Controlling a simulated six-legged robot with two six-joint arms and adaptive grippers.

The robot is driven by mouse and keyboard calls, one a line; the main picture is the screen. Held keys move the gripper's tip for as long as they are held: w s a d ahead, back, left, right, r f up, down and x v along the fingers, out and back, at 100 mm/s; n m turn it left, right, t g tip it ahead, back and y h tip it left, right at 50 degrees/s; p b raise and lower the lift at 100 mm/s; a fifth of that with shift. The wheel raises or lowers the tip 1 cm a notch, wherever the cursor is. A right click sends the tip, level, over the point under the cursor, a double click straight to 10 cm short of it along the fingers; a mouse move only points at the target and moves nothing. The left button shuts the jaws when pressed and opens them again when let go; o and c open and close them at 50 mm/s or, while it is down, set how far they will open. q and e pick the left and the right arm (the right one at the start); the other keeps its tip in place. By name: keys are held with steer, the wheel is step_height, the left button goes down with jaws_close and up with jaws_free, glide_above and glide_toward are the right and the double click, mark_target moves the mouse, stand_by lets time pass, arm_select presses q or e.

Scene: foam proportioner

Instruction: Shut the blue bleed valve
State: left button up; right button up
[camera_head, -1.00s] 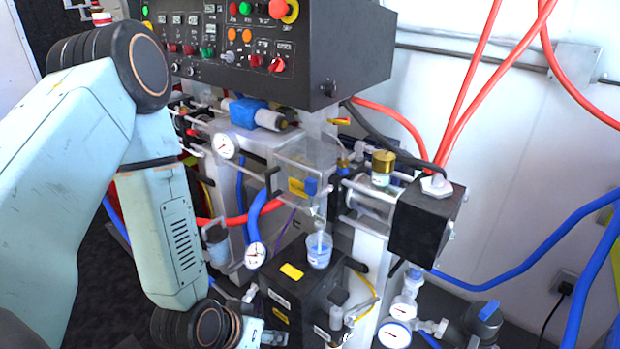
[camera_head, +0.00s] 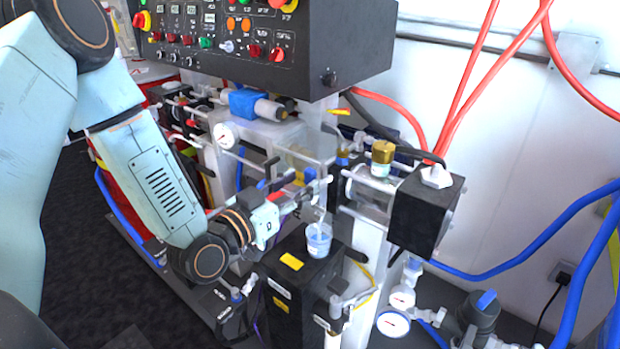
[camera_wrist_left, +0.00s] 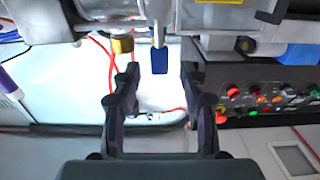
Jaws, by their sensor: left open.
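The blue bleed valve handle (camera_wrist_left: 159,60) shows in the left wrist view as a flat blue lever, near the tips of my left gripper (camera_wrist_left: 158,75). It lies between the two spread fingers, and I see a gap on each side of it. In the head view my left gripper (camera_head: 308,190) reaches in from the left, just above a clear cup (camera_head: 319,241) with bluish liquid. A small patch of blue shows by its fingertips there; the rest of the valve is hard to make out. My right gripper is not in view.
A black control panel (camera_head: 270,45) overhangs the work area. A black box (camera_head: 427,213) and a clear cylinder stand to the right. A black block with a yellow label (camera_head: 291,261) carries the cup. Gauges (camera_head: 394,323) and hoses crowd the lower right.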

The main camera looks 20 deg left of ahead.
mark_target(308, 177)
arm_select(q)
steer(key=shift+b+x, duration=0.35)
steer(key=shift+x, duration=1.85)
jaws_close()
